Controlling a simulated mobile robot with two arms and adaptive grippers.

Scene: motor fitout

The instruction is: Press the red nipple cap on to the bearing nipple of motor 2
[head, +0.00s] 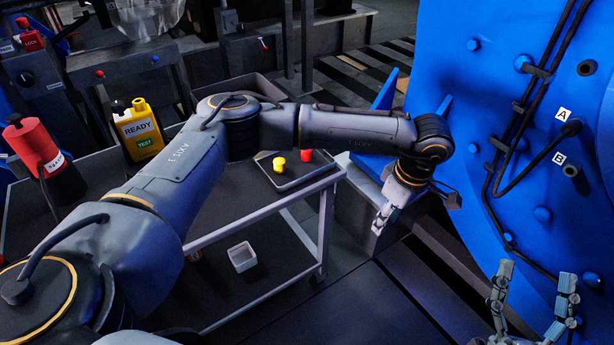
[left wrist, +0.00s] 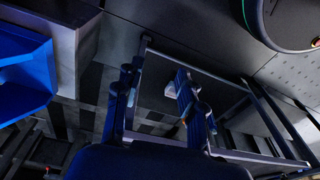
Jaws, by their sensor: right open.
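A small red cap (head: 307,155) sits on a dark tray (head: 290,178) at the right end of the cart, beside a yellow cap (head: 279,164). A large blue motor (head: 470,90) fills the right side; its number is not visible, and I cannot pick out the bearing nipple. My left gripper (head: 416,210) is open and empty between the cart and the motor, right of the caps and clear of them. Its spread fingers (left wrist: 155,95) also show in the left wrist view. My right gripper (head: 533,288) is open and empty in front of the motor's lower part.
The motor bears ports marked A (head: 573,127) and B (head: 571,169); a cable runs to A.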

